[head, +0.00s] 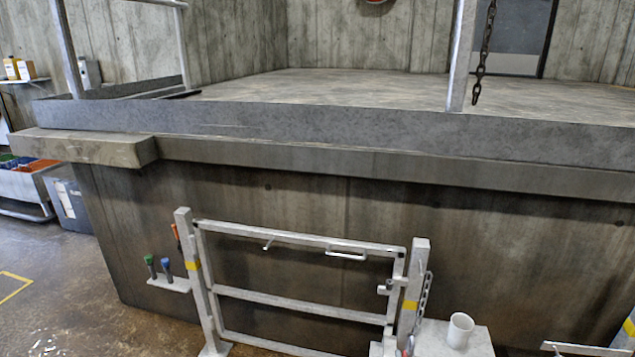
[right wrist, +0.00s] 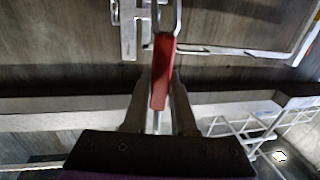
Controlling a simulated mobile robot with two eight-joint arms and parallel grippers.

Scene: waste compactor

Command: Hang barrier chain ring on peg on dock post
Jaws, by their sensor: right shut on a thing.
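My right gripper (right wrist: 158,100) is shut on a red grip piece (right wrist: 162,72), with one finger on each side of it. A pale metal loop (right wrist: 167,18) runs on from the far end of the red piece and is cut by the top edge. In the head view a grey chain (head: 424,297) hangs along the right gate post (head: 412,275), with a small red part (head: 411,342) low beside it. Another, rusty chain (head: 484,52) hangs by the upright post (head: 461,55) on the dock. I cannot make out a peg for certain. My left gripper is not seen.
A metal gate (head: 300,292) stands before the dock wall (head: 290,205). A white cup (head: 460,330) stands on a small ledge (head: 432,340) right of the gate post. Tools with coloured handles (head: 166,268) stand in a holder at left. The dock top (head: 330,88) is mostly clear.

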